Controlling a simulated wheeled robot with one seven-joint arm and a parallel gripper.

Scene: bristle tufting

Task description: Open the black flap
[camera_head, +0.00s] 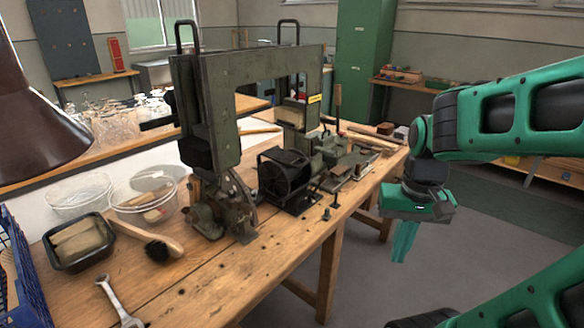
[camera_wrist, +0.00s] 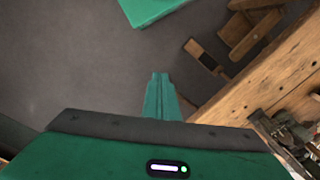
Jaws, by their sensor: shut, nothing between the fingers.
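An olive-green tufting machine (camera_head: 220,95) stands on the wooden bench. A black box-like part (camera_head: 286,180) with a wheel sits at the machine's foot, with a dark plate on top. Another dark panel (camera_head: 196,152) is on the machine's left column. I cannot tell which of these is the black flap, and I see no part clearly standing open. My green gripper (camera_head: 402,252) hangs to the right of the bench, pointing down, apart from the machine. It is shut and empty; its fingers lie together in the wrist view (camera_wrist: 160,76).
A black tray of blocks (camera_head: 78,262), clear bowls (camera_head: 148,206), a brush (camera_head: 150,238) and a wrench (camera_head: 118,300) lie at the bench's left. Tools lie at its far right. The bench edge (camera_wrist: 270,75) shows in the wrist view. Grey floor is free below my gripper.

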